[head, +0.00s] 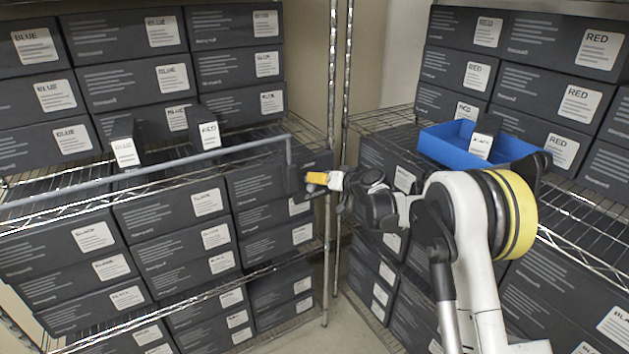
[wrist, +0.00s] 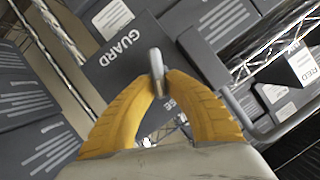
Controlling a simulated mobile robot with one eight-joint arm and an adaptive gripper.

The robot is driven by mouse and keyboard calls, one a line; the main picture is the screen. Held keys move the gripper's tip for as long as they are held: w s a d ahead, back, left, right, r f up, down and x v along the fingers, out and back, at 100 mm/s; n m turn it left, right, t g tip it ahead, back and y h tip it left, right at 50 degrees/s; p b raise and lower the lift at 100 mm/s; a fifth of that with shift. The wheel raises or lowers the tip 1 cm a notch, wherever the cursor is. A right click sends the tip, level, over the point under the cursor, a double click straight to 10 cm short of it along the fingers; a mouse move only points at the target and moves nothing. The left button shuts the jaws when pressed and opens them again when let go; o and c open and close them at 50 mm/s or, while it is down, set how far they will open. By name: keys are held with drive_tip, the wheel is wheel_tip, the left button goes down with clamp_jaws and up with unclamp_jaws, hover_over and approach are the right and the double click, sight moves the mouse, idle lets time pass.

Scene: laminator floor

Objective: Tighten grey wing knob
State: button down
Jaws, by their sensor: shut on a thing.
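My gripper (head: 311,178) is at the right end of a grey bar, against a dark upright block (head: 293,179). In the wrist view its yellow fingers (wrist: 158,84) are closed on the grey wing knob (wrist: 155,62), a narrow light-grey piece standing upright between the fingertips. Behind the knob is a dark grey plate (wrist: 118,68) with the white word GUARD; more lettering is partly hidden by the right finger. In the head view my fingers hide the knob, and its turn angle cannot be told.
A long grey bar (head: 150,172) runs across the left shelf and bends down near my gripper. Boxes labelled BLUE (head: 55,95), BLACK (head: 208,202) and RED (head: 580,105) fill wire racks. A blue bin (head: 445,148) sits right. Metal posts (head: 336,100) stand close behind my gripper.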

drive_tip(key=m+y, duration=0.1)
drive_tip(key=m+y+b, duration=0.1)
drive_tip(key=m, duration=0.1)
drive_tip(key=f+m+y+b, duration=0.1)
drive_tip(key=shift+w+d+m+g, duration=0.2)
drive_tip(key=shift+d+m+g, duration=0.1)
drive_tip(key=m, duration=0.1)
drive_tip(key=m+y+b, duration=0.1)
drive_tip(key=m, duration=0.1)
drive_tip(key=m+y+b, duration=0.1)
drive_tip(key=m, duration=0.1)
drive_tip(key=shift+f, duration=0.25)
idle(0.5)
drive_tip(key=c, duration=1.4)
unclamp_jaws()
drive_tip(key=shift+d, duration=0.1)
drive_tip(key=v, duration=1.1)
drive_tip(key=shift+s+d+f, duration=0.25)
drive_tip(key=shift+s+f, duration=0.1)
